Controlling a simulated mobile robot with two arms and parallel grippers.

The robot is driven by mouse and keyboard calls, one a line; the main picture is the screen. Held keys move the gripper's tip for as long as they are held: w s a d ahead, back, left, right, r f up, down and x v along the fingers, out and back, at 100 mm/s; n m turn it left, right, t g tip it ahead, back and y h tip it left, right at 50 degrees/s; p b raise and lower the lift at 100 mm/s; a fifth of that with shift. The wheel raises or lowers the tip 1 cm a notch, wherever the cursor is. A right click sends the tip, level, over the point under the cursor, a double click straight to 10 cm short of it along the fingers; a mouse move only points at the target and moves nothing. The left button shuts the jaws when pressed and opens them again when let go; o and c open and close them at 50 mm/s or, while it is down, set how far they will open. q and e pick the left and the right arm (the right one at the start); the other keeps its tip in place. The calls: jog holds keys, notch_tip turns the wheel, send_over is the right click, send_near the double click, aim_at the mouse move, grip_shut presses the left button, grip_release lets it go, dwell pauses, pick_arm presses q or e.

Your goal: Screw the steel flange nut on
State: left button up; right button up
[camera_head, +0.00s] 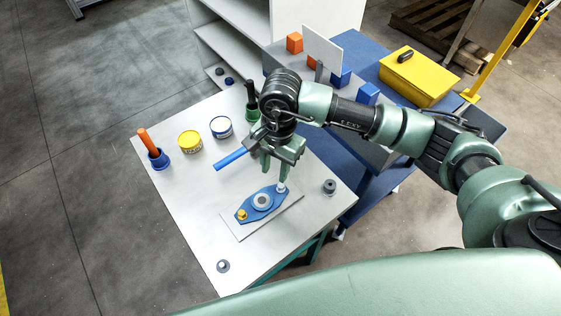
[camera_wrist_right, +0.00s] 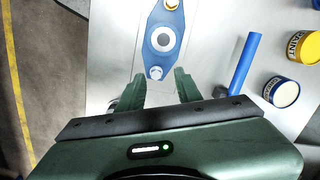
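A blue flange plate (camera_head: 261,203) with a round grey hub in its middle lies on a pale base plate (camera_head: 284,218) on the table. A brass-coloured nut (camera_head: 242,215) sits at its left end. A steel nut-like piece (camera_head: 281,187) sits at its right end. In the right wrist view, the steel piece (camera_wrist_right: 155,73) shows between and just beyond my fingertips, and the blue plate (camera_wrist_right: 163,40) extends away. My right gripper (camera_head: 275,175) points down above that end; in the wrist view its fingers (camera_wrist_right: 159,78) are apart with nothing held. My left gripper is not in view.
A small grey piece (camera_head: 222,266) lies near the table's front corner, a dark one (camera_head: 329,186) at the right. The front-left tabletop is clear.

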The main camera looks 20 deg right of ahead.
aim_at(281, 185)
jog(key=shift+w+d+h, duration=0.15)
jog(key=shift+d+h, duration=0.05)
jog(key=shift+d, duration=0.3)
jog(key=shift+w+d+h, duration=0.15)
jog(key=shift+d+h, duration=0.05)
jog(key=shift+d, duration=0.25)
notch_tip(281, 185, down, 9)
jog(key=b, duration=0.4)
jog(key=shift+a, duration=0.1)
jog(key=shift+c, duration=0.2)
jog(key=shift+r, duration=0.2)
grip_shut()
jog(key=m, duration=1.1)
jog(key=shift+m, duration=0.4)
jog(key=m, duration=0.5)
jog(key=shift+w, duration=0.1)
jog(key=m, duration=0.8)
jog(key=shift+r+m, duration=0.1)
jog(key=shift+m, duration=0.3)
jog(key=m, duration=0.8)
jog(key=shift+m, duration=0.4)
jog(key=m, duration=1.1)
jog(key=shift+m, duration=0.4)
jog(key=m, duration=0.4)
jog(key=shift+m, duration=0.4)
grip_release()
jog(key=shift+m, duration=0.4)
jog(key=shift+o, duration=1.1)
